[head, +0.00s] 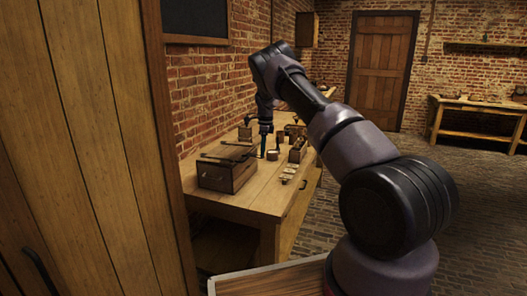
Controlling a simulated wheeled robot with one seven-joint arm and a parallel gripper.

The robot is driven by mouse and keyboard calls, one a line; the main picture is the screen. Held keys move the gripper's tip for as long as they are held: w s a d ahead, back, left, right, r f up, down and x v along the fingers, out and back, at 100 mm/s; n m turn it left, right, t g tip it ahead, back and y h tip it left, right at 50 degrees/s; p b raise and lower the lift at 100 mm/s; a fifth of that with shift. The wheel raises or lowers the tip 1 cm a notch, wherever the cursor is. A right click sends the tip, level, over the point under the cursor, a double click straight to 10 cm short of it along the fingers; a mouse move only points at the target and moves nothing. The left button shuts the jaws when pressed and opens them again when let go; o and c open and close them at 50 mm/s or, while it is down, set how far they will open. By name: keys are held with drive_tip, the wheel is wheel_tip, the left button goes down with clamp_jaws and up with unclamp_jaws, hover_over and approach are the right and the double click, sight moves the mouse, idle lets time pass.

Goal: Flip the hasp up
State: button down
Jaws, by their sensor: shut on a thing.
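A brown wooden chest (222,176) with dark straps across its lid stands on the near part of the workbench (255,203). Its lid looks down. I cannot make out a hasp at this size. My gripper (263,154) points down at the chest's far right end, close beside it. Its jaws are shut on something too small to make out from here. I cannot tell whether it touches the chest.
A small open wooden box (298,150) stands right of my gripper, with several small pieces (288,174) in front of it. A round jar (272,155) is close to the gripper. A brick wall (205,95) bounds the bench on the left.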

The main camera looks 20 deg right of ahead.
drive_tip(key=shift+a, duration=0.1)
idle(0.8)
drive_tip(key=c, duration=0.7)
unclamp_jaws()
drive_tip(key=shift+c, duration=0.2)
drive_tip(key=shift+r, duration=0.15)
wheel_tip(320, 180, up, 10)
drive_tip(key=shift+s+d+r, duration=0.25)
drive_tip(key=shift+d, duration=0.15)
drive_tip(key=shift+c, duration=0.3)
